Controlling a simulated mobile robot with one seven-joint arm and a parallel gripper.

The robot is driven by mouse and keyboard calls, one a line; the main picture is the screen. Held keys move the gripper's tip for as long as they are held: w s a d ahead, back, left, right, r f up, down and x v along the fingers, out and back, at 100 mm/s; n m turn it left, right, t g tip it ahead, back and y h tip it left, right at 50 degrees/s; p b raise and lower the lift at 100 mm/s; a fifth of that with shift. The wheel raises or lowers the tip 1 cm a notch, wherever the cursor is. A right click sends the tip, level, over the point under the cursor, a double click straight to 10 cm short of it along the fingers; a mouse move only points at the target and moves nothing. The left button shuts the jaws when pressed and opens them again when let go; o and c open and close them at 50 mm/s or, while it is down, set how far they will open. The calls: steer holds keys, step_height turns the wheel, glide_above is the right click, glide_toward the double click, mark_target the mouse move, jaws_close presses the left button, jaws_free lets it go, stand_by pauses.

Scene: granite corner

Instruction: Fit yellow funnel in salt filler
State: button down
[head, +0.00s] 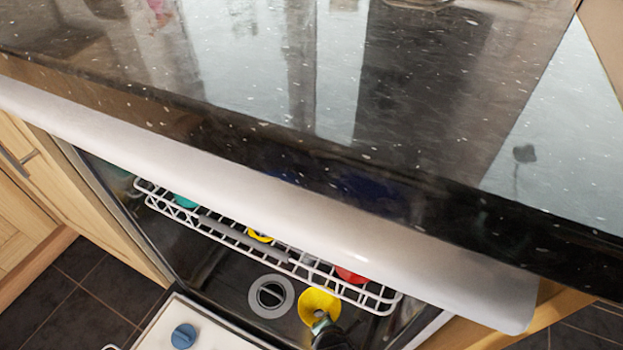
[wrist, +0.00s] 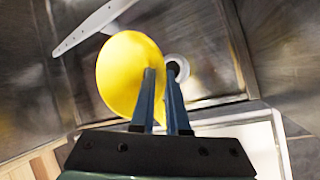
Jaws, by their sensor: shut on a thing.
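The yellow funnel (head: 319,304) is in my gripper (head: 323,323), inside the open dishwasher. In the wrist view the funnel's wide round mouth (wrist: 124,72) faces the camera, and my gripper (wrist: 160,76) is shut on its right side. A round grey ring with a dark centre (head: 271,296), which looks like the salt filler, is in the dishwasher floor. In the head view the funnel is to its right and apart from it. The ring also shows in the wrist view (wrist: 182,64), partly hidden by the fingers. The funnel's spout is mostly hidden.
A white wire rack (head: 226,232) holding coloured items crosses the dishwasher above the floor. A blue round cap (head: 183,336) lies on the open door. The dark granite worktop (head: 330,165) overhangs the opening. A grey spray arm (wrist: 92,27) shows in the wrist view.

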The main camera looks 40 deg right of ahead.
steer(key=shift+s+d+f, duration=0.1)
steer(key=shift+s+d, duration=0.35)
steer(key=shift+p, duration=0.3)
step_height(320, 180, down, 6)
steer(key=b, duration=0.4)
steer(key=shift+r+b, duration=0.2)
steer(key=shift+b, duration=0.1)
steer(key=shift+f, duration=0.1)
steer(key=shift+m+p, duration=0.3)
steer(key=shift+p, duration=0.1)
stand_by(1.3)
steer(key=shift+f+b, duration=1.25)
steer(key=shift+f, duration=0.3)
steer(key=c, duration=0.8)
jaws_free()
steer(key=shift+c, duration=0.2)
